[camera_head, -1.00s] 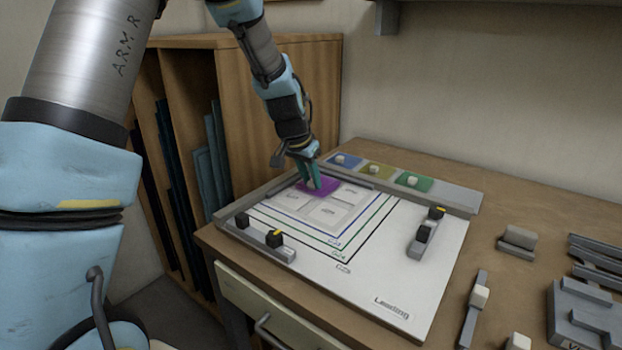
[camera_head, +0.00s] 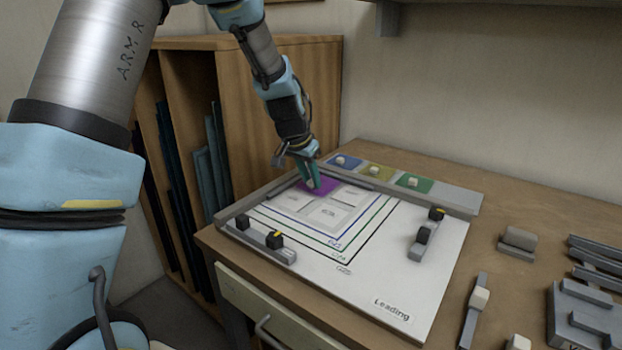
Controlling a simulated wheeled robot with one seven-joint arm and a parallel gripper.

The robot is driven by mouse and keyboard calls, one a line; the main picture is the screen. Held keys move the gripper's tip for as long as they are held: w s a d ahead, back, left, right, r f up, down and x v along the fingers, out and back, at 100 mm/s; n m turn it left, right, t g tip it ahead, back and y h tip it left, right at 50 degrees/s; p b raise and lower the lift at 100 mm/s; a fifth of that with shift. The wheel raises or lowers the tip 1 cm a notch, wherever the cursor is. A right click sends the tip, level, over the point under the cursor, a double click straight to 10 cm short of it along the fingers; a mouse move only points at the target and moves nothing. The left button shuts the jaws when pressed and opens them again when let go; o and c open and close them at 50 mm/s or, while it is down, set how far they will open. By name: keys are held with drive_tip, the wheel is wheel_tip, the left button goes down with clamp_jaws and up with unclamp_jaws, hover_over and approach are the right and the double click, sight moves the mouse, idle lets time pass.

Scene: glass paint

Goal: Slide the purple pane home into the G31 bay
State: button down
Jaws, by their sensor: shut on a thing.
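The purple pane (camera_head: 327,185) is at the far left corner of the white board (camera_head: 375,283), by the grey rails. My gripper (camera_head: 312,183) reaches down from above and is shut on the pane. The pane looks flat, at the back corner of the printed layout of pale bays (camera_head: 326,213). The fingers hide part of it. I cannot tell whether it touches the rails or lies fully within a bay. The bay labels are too small to read, so I cannot pick out G31.
Blue, olive and green tiles with pale knobs (camera_head: 413,181) line the back strip. Black-knobbed grey bars lie at the board's left (camera_head: 262,240) and right (camera_head: 424,236). Grey blocks (camera_head: 519,238) stand on the table at right. A wooden rack (camera_head: 283,90) stands behind left.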

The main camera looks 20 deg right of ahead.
drive_tip(key=shift+w+d, duration=0.15)
drive_tip(key=shift+w, duration=0.7)
idle(0.9)
drive_tip(key=c, duration=0.6)
unclamp_jaws()
drive_tip(key=shift+r, duration=0.1)
wheel_tip(320, 180, up, 7)
drive_tip(key=p, duration=0.4)
idle(0.5)
